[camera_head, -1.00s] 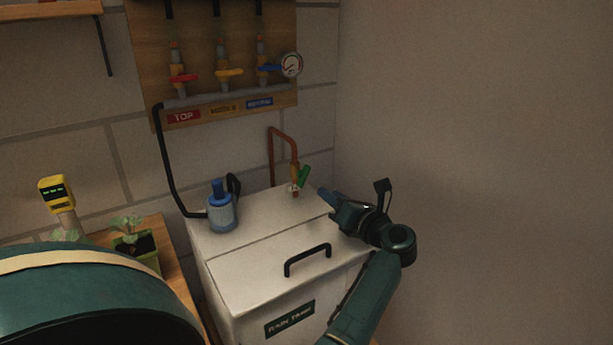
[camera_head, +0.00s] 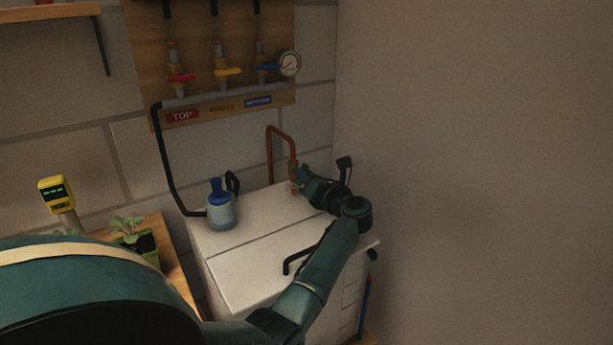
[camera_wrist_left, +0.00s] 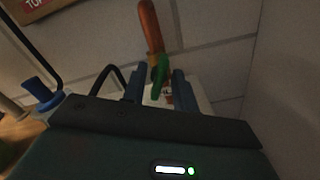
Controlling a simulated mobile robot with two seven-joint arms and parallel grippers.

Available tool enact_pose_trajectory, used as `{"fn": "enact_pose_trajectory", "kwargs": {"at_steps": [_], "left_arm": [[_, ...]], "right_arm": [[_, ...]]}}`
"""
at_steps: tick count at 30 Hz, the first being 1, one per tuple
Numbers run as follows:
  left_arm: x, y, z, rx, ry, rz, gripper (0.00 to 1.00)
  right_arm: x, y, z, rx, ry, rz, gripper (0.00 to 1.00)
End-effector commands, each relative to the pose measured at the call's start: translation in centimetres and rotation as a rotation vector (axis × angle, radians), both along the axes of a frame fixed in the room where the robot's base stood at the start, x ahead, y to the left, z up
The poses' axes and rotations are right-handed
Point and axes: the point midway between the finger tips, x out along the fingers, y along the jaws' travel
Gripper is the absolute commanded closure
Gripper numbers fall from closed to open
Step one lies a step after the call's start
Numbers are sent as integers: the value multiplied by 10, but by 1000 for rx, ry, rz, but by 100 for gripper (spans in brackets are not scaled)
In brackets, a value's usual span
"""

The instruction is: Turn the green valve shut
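The green valve (camera_wrist_left: 160,76) shows in the left wrist view as a green lever at the lower end of a copper pipe (camera_wrist_left: 150,25). In the head view it is mostly hidden by my left gripper (camera_head: 299,180), at the back right of the white rain tank (camera_head: 265,222). In the wrist view the two blue fingers of my left gripper (camera_wrist_left: 159,92) stand apart, one on each side of the green lever, with a small gap visible beside it. I cannot tell whether either finger touches it. My right gripper is not in view.
A blue-topped pump (camera_head: 221,208) stands on the tank at left. The black lid handle (camera_head: 290,265) is partly behind my arm. A board with red, yellow and blue valves and a gauge (camera_head: 290,64) hangs above. A bare wall (camera_head: 470,170) bounds the right side.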

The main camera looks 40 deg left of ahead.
Motion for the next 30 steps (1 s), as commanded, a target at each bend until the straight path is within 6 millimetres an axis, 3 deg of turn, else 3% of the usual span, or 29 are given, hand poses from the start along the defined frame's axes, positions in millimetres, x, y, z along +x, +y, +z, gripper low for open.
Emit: {"fn": "enact_pose_trajectory", "kwargs": {"at_steps": [10,22,30], "left_arm": [[0,0,0,0,0,0,100],[0,0,0,6,22,0,100],[0,-1,1,40,151,1,100]], "right_arm": [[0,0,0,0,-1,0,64],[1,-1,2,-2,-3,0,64],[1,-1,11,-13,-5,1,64]]}}
